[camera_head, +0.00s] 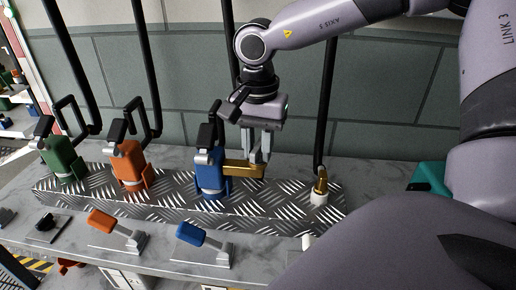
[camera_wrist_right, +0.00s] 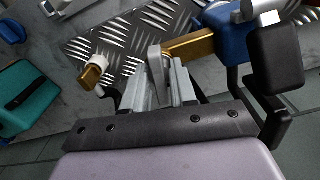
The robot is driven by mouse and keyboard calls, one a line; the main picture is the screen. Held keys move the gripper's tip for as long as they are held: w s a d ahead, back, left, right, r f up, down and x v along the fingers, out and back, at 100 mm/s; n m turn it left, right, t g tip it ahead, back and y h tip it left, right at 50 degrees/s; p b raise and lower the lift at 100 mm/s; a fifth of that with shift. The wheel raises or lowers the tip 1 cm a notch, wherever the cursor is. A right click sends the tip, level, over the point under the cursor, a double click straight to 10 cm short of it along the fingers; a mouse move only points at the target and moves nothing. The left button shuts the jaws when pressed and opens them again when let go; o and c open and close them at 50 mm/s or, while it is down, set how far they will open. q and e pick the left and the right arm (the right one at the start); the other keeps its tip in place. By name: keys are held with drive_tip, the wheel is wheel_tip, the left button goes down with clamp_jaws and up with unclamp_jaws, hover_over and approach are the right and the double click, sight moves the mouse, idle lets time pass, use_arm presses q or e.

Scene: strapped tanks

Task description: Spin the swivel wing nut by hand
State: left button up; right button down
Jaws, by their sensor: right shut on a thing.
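A blue tank (camera_head: 209,173) stands on the diamond-plate block (camera_head: 285,215), with a brass arm (camera_head: 236,169) reaching right from its side. My right gripper (camera_head: 257,162) points down and is shut at the right end of this arm. In the right wrist view the brass arm (camera_wrist_right: 205,44) runs into my gripper's fingers (camera_wrist_right: 165,72). The fingers mostly hide the gripped brass part, which I take for the swivel wing nut; its shape and angle cannot be told. My left gripper is not in view.
A brass fitting on a white base (camera_head: 320,190) stands to the right on the block. Orange (camera_head: 128,166) and green (camera_head: 62,158) tanks stand left. Orange (camera_head: 102,221) and blue (camera_head: 190,234) handles sit in front. A teal case (camera_head: 430,178) lies right. Black pipes rise behind.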

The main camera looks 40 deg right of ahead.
idle(0.3)
drive_tip(key=shift+f+m+b, duration=0.15)
drive_tip(key=shift+m+b, duration=0.6)
drive_tip(key=shift+m, duration=0.65)
drive_tip(key=shift+b, duration=0.35)
drive_tip(key=shift+m, duration=0.4)
drive_tip(key=shift+m+b, duration=0.7)
drive_tip(key=shift+m, duration=0.3)
